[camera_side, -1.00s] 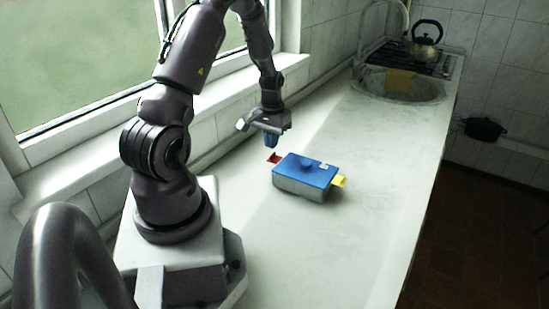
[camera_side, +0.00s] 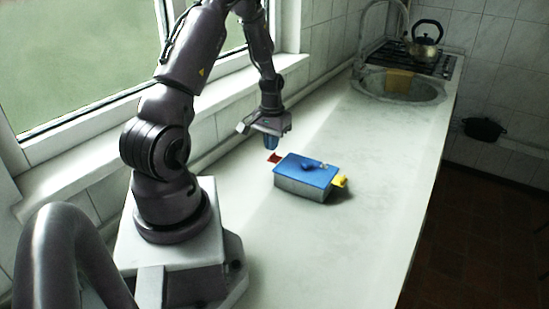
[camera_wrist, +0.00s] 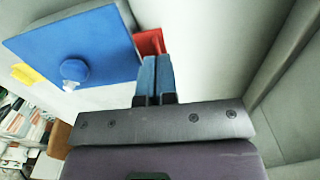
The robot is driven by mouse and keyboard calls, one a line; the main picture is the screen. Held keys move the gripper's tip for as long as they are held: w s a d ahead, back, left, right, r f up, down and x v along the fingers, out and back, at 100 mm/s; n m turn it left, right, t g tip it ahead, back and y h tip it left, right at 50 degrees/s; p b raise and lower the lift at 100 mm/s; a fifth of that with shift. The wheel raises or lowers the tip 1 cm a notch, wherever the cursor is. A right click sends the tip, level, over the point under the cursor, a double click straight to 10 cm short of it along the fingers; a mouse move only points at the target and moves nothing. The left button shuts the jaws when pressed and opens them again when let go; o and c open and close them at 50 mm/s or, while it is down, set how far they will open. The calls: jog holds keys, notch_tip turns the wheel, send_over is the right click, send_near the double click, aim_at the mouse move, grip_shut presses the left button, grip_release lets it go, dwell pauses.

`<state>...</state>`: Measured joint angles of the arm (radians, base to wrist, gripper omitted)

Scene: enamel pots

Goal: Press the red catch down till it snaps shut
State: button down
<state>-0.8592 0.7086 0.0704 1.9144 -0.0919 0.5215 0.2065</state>
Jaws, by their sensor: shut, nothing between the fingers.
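A pale box (camera_side: 300,189) with a blue lid (camera_side: 318,172) stands on the counter. The lid has a round blue knob, which also shows in the wrist view (camera_wrist: 74,70). The red catch (camera_side: 273,157) sticks out at the box's left end; in the wrist view it shows at the lid's edge (camera_wrist: 149,42). My gripper (camera_side: 271,147) is shut and empty, with blue fingers pointing down just above the red catch. In the wrist view the fingertips (camera_wrist: 155,62) overlap the catch's near part. I cannot tell whether they touch it.
A yellow catch (camera_side: 340,182) is at the box's right end. The window wall runs close behind my gripper. The counter (camera_side: 380,170) is clear to the right and in front of the box. A sink (camera_side: 400,88) and a kettle (camera_side: 426,38) are far back.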

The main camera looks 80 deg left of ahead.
aim_at(272, 157)
jog(key=shift+f, duration=1.75)
jog(key=shift+r, duration=0.1)
dwell(0.3)
jog(key=shift+r, duration=3.45)
jog(key=s+d+r+m+t, duration=0.2)
jog(key=d+r+m, duration=0.2)
jog(key=d+r, duration=0.7)
jog(key=s+d+r+m+t, duration=0.2)
jog(key=d+r+m, duration=0.3)
jog(key=d+r, duration=0.7)
jog(key=d+t, duration=0.1)
jog(key=d, duration=0.6)
jog(key=shift+d+r+t, duration=0.15)
jog(key=shift+d+t, duration=0.15)
jog(key=shift+d, duration=0.1)
